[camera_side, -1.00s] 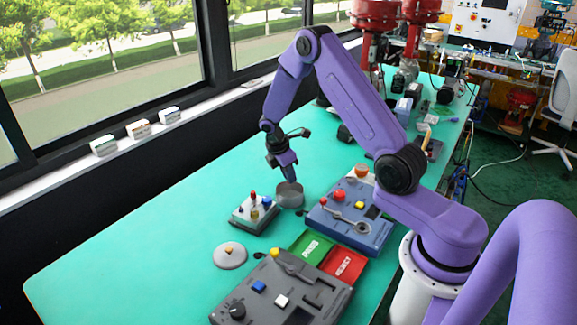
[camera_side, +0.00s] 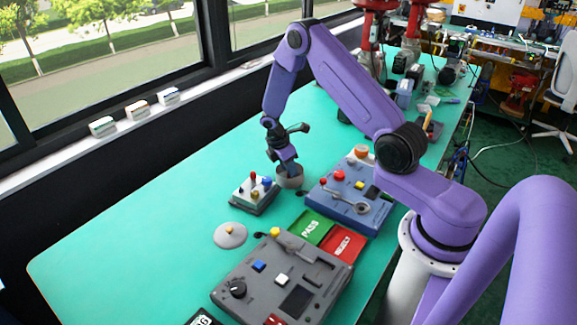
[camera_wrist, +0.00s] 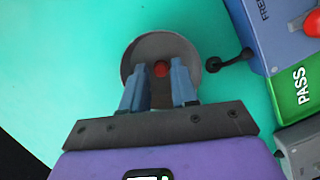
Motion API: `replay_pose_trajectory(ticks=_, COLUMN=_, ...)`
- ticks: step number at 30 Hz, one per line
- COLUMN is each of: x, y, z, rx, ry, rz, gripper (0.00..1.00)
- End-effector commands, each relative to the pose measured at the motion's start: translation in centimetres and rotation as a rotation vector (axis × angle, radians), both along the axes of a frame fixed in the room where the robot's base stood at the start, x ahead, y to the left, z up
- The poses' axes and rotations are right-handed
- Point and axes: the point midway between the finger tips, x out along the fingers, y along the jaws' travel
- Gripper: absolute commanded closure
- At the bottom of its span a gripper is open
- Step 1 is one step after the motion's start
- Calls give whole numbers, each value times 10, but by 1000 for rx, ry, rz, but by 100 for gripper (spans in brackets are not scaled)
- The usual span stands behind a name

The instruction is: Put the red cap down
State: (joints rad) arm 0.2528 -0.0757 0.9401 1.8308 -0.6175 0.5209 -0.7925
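The red cap (camera_wrist: 161,69) shows in the wrist view as a small red round between my fingertips, over the inside of the grey round dish (camera_wrist: 137,52). The side view shows the dish (camera_side: 291,182) on the green table, but the cap is hidden there by the fingers and rim. My gripper (camera_wrist: 160,66) points down into the dish. It also shows in the side view (camera_side: 288,168). Its blue-grey fingers stand apart on either side of the cap, with a narrow gap visible. I cannot tell whether the cap touches the dish floor.
A grey panel (camera_side: 280,275), green PASS (camera_side: 311,227) and red REJECT (camera_side: 343,243) areas and a grey disc (camera_side: 230,235) lie nearer.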

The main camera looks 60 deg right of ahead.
Motion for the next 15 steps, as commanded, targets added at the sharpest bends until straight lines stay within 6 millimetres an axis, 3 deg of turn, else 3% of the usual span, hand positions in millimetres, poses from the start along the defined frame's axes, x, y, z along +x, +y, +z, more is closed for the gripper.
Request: replay_pose_trajectory(ticks=15, x=0, y=0, z=0, rx=0, ry=0, rz=0, gripper=56)
